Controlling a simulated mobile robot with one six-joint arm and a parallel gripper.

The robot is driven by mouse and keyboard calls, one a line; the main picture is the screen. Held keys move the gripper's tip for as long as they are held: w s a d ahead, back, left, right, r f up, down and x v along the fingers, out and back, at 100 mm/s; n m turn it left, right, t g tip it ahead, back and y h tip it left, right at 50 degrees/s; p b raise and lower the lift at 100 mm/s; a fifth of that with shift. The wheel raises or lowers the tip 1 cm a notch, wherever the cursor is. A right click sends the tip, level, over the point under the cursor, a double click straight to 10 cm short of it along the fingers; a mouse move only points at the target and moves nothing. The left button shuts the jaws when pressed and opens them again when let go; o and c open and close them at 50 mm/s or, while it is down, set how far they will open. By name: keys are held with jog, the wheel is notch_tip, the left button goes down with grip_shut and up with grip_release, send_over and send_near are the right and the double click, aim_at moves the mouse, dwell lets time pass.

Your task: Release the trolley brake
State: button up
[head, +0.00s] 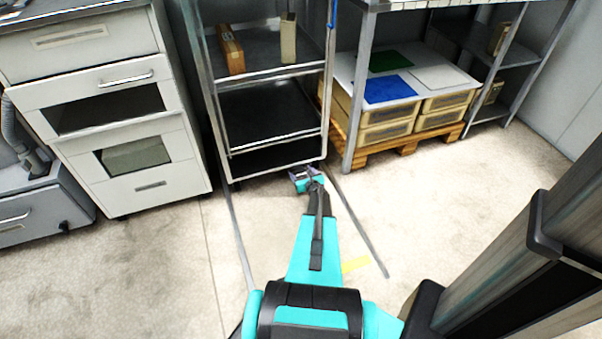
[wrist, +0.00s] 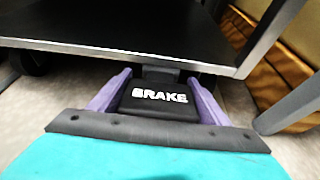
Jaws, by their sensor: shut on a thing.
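The trolley (head: 270,110) is a grey metal-framed cart with dark shelves, standing left of centre in the head view. Its bottom shelf (wrist: 120,30) fills the top of the wrist view. The brake pedal (wrist: 158,100) is a black block with white "BRAKE" lettering, below the front edge of that shelf. My gripper (wrist: 157,95) has its two purple fingers on either side of the pedal, shut on it. In the head view my gripper (head: 306,178) is low at the trolley's front right bottom edge. The pedal's lower part is hidden by my gripper's body.
A white drawer cabinet (head: 165,190) stands left of the trolley. On the right a wooden pallet (head: 400,152) holds stacked beige crates (head: 385,128), behind a metal rack post (head: 357,100). Dark floor strips (head: 360,230) run forward from the trolley. The floor in front is clear.

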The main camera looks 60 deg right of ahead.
jog(key=shift+s+d+r, duration=0.1)
jog(key=shift+d+r, duration=0.15)
dwell(0.4)
jog(key=o, duration=1.5)
jog(key=shift+a+f, duration=0.1)
jog(key=shift+a, duration=0.05)
jog(key=shift+a, duration=0.1)
jog(key=shift+p+v, duration=0.95)
jog(key=shift+v, duration=5.85)
